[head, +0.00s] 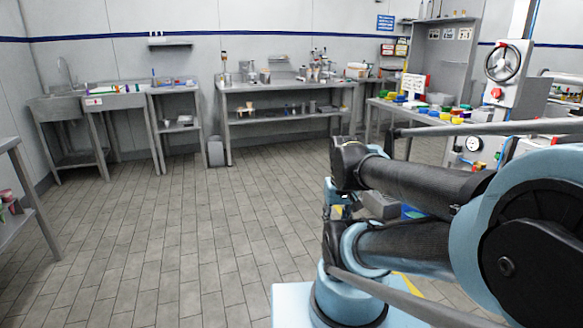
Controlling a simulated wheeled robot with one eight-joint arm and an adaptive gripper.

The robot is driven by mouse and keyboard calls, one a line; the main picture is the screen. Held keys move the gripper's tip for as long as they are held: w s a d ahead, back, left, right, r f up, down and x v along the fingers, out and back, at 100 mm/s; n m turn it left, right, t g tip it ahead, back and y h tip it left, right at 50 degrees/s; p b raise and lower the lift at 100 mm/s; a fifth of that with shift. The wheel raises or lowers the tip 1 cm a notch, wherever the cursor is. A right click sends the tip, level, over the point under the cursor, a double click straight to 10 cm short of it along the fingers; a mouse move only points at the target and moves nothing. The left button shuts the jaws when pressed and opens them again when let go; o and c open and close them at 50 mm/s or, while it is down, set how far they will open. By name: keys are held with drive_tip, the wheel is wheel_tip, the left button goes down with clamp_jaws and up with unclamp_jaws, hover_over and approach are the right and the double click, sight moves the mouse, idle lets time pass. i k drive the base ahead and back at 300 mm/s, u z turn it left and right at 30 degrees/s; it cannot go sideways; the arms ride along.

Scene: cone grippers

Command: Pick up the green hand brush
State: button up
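I cannot pick out the green hand brush for certain. Small green items show among other coloured things on the right-hand table (378,104), but they are too small to tell apart. A few small coloured items, some green, also lie on the counter by the sink (118,101) at the far left. My arm is folded across the right foreground, far from both surfaces. I cannot make out any fingers of my gripper; its end seems hidden behind my own arm links.
A steel workbench (290,86) with containers stands at the back wall, a grey bin (215,152) beside it. A small side table (175,90) stands left of that. A shelf edge (38,208) juts in at the left. The tiled floor (190,240) ahead is clear.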

sight(383, 94)
drive_tip(key=u, duration=0.15)
drive_tip(key=i, duration=2.2)
drive_tip(key=z, duration=0.85)
drive_tip(key=i, duration=1.5)
drive_tip(key=z, duration=0.6)
